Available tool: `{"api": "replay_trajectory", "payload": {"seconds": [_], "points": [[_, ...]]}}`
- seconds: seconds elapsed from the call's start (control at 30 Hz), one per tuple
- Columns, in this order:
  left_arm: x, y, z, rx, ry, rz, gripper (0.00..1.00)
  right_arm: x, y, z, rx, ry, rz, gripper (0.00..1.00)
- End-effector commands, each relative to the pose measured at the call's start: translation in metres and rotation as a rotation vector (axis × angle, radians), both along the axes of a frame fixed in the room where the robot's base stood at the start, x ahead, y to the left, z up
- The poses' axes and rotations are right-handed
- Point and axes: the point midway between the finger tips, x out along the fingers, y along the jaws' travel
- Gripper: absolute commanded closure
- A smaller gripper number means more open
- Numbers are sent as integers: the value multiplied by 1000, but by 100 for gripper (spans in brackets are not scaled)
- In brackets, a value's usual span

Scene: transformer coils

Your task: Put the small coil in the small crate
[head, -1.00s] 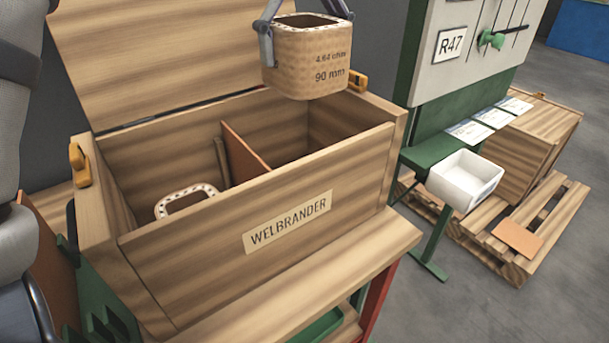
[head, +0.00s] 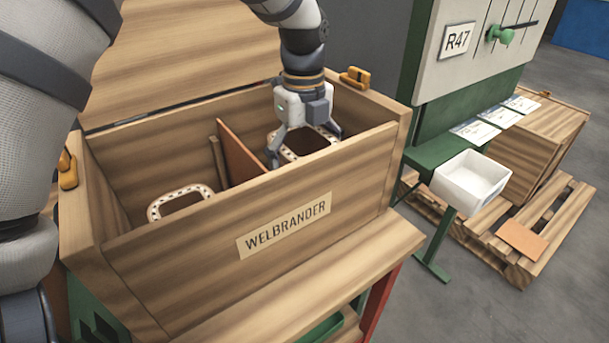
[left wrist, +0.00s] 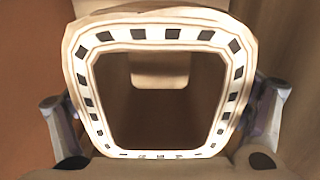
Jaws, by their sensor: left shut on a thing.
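My left gripper (head: 304,148) reaches down into the right compartment of an open wooden crate (head: 200,240) labelled WELBRANDER. It is shut on a coil (head: 320,151), one finger on each side. The coil stands about upright, its rim near the height of the crate's front wall, which hides its lower part. In the left wrist view the coil (left wrist: 160,36) shows a pale rim with dark slots around a hollow middle. I cannot tell whether its bottom touches the crate floor. A second coil (head: 165,208) sits in the left compartment. My right gripper is not in view.
An orange-brown divider (head: 240,152) stands between the compartments, close left of the held coil. The lid (head: 190,55) is raised at the back. Yellow latches (head: 355,77) sit on the sides. A white bin (head: 472,182) and another crate (head: 535,140) on a pallet stand right.

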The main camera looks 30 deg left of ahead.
Motion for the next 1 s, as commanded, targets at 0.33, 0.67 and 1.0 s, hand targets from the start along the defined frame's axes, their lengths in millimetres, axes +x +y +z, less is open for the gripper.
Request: {"api": "replay_trajectory", "payload": {"seconds": [0.33, 0.67, 1.0], "points": [[0, 0, -44, 2, -4, 0, 67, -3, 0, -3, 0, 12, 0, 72], [0, 0, -47, 0, -2, 1, 2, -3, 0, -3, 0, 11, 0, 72], [0, 0, -46, 1, -1, 0, 0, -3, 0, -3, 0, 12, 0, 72]]}}
